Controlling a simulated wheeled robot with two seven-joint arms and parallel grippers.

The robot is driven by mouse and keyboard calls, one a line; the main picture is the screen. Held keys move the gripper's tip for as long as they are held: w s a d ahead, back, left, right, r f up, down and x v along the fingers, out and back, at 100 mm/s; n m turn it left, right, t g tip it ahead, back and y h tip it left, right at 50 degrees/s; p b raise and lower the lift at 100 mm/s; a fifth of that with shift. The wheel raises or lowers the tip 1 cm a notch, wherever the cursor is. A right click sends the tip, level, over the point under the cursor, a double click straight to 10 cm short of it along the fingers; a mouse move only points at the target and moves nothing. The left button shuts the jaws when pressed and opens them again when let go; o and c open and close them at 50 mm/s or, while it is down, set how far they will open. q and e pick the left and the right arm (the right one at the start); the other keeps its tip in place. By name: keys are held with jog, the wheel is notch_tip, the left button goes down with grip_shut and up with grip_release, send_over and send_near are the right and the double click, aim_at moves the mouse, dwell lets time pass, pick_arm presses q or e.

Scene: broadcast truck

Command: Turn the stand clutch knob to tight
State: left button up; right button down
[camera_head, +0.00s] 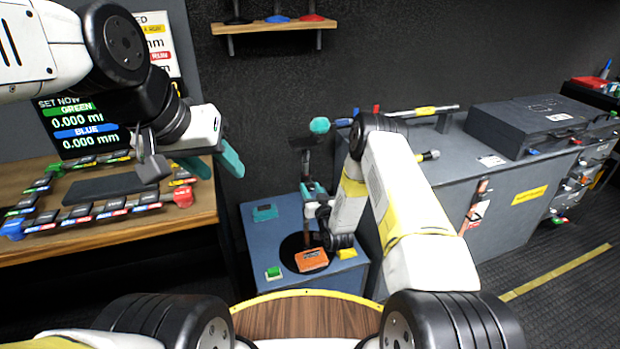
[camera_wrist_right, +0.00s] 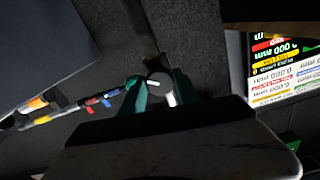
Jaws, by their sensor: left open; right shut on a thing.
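The stand's upright pole (camera_head: 306,222) rises from a round black base (camera_head: 287,254) on a low blue-grey cabinet. My right gripper (camera_head: 312,190) is at the pole, its teal fingers shut on the clutch knob. In the right wrist view the knob (camera_wrist_right: 161,87) shows as a grey disc with a white mark, between the teal fingers of my right gripper (camera_wrist_right: 158,92). The dark pole (camera_wrist_right: 142,40) runs up behind it. In the head view the knob is mostly hidden by the gripper. My left gripper (camera_head: 205,162) is open and empty above the left desk.
An orange tag (camera_head: 311,260), a green-topped block (camera_head: 273,273) and a yellow block (camera_head: 347,253) are around the base. A desk (camera_head: 120,232) with labelled keys stands left. A grey counter (camera_head: 455,165) with a dark case (camera_head: 530,122) stands right.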

jog(key=m, duration=0.7)
jog(key=shift+d+m, duration=0.1)
jog(key=shift+m, duration=0.2)
jog(key=m, duration=0.3)
jog(key=shift+m, duration=0.3)
jog(key=m, duration=0.3)
jog(key=shift+m, duration=0.4)
jog(key=m, duration=0.3)
jog(key=shift+m, duration=0.3)
jog(key=m, duration=0.3)
jog(key=shift+m, duration=0.3)
jog(key=m, duration=0.6)
jog(key=shift+f+m, duration=0.1)
jog(key=shift+m, duration=0.2)
